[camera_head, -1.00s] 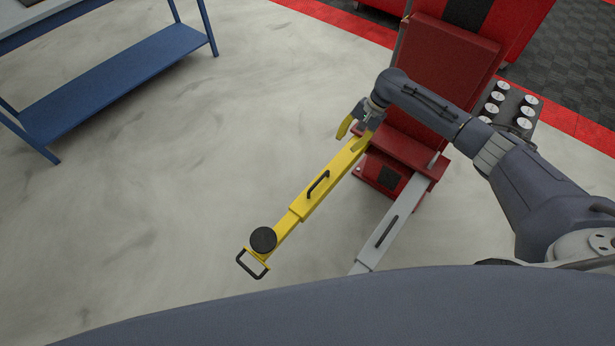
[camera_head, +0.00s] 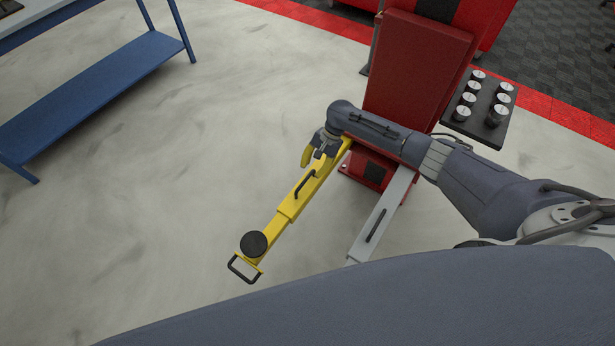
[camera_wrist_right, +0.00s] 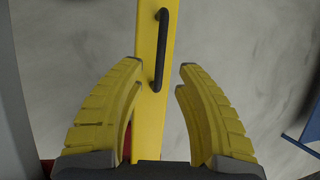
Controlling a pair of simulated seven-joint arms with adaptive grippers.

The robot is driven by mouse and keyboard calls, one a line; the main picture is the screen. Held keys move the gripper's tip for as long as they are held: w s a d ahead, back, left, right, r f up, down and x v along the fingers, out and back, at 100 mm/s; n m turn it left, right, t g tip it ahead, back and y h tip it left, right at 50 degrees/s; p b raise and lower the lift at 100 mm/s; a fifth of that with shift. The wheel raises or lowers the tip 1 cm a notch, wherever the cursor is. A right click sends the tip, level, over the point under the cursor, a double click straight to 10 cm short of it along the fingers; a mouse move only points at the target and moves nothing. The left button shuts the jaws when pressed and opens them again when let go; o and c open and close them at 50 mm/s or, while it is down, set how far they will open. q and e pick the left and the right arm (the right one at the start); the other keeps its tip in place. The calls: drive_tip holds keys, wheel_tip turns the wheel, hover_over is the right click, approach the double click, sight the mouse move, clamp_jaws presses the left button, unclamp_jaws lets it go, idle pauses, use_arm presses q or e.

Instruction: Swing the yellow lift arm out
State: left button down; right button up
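The yellow lift arm (camera_head: 289,207) reaches from the red lift column (camera_head: 415,72) down and left over the floor. It carries a black handle (camera_head: 306,184) on its side, a round black pad (camera_head: 254,244) and a black end loop (camera_head: 243,269). My right gripper (camera_head: 312,158) is above the yellow arm, between its handle and the column. In the right wrist view, the gripper (camera_wrist_right: 152,75) is open, its yellow fingers apart on both sides of the yellow arm (camera_wrist_right: 149,115). The black handle (camera_wrist_right: 161,48) lies just ahead of the fingertips, with nothing held. My left gripper is not in view.
A grey lift arm (camera_head: 382,216) with a black handle stands to the right of the yellow one. A rack of several round adapters (camera_head: 478,110) sits right of the column. A blue bench (camera_head: 95,90) is upper left. The floor (camera_head: 150,220) left of the yellow arm is clear.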

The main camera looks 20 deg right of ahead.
sight(307, 178)
drive_tip(key=shift+x, duration=2.75)
clamp_jaws()
